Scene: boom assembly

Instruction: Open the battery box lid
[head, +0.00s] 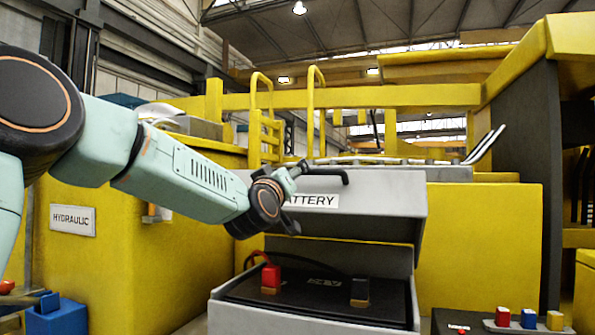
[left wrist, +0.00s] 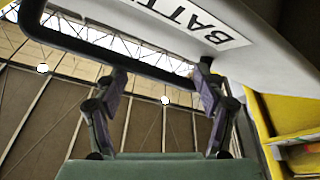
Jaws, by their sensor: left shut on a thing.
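The grey battery box lid (head: 385,205), with a white BATTERY label (head: 318,201), stands raised above the grey battery box (head: 300,322). The box is open at the front, and a black battery (head: 315,291) shows inside. My left gripper (head: 297,168) is at the lid's black handle (head: 335,174), shut on it. In the left wrist view the fingers of my left gripper (left wrist: 162,72) meet the handle bar (left wrist: 75,44) near one end, with the lid (left wrist: 270,50) close above. My right gripper is in neither view.
A red-capped terminal (head: 271,275) and a dark one (head: 360,290) stick up from the battery. A yellow housing with a HYDRAULIC label (head: 72,220) stands at left. Yellow rails (head: 316,110) rise behind the lid.

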